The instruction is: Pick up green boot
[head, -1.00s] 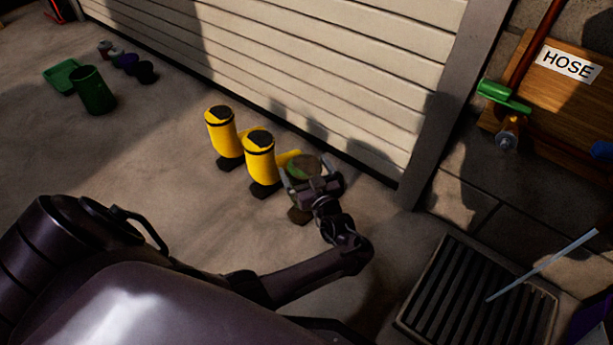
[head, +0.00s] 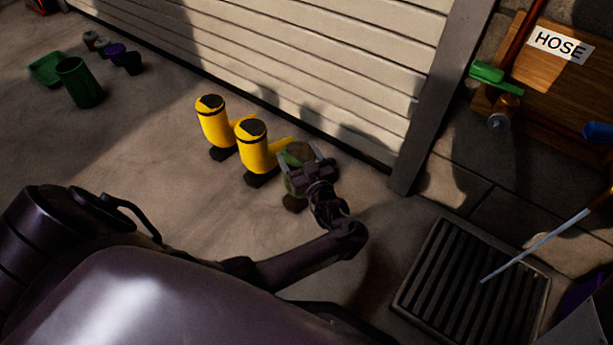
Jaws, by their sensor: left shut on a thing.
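The green boot (head: 291,184) stands to the right of the yellow boots, near the garage door. Its green upper and dark sole show, but much of it is hidden behind my gripper. My left gripper (head: 303,165) reaches it from the lower right and is shut on it near its top, one finger on each side. I cannot tell whether the sole touches the floor. My right gripper is not in view.
Two yellow boots (head: 254,152) with dark soles stand close left of the green boot. The ribbed garage door (head: 300,55) is behind. A floor grate (head: 428,310) lies at lower right. A green bucket (head: 80,84) stands far left. The floor between is clear.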

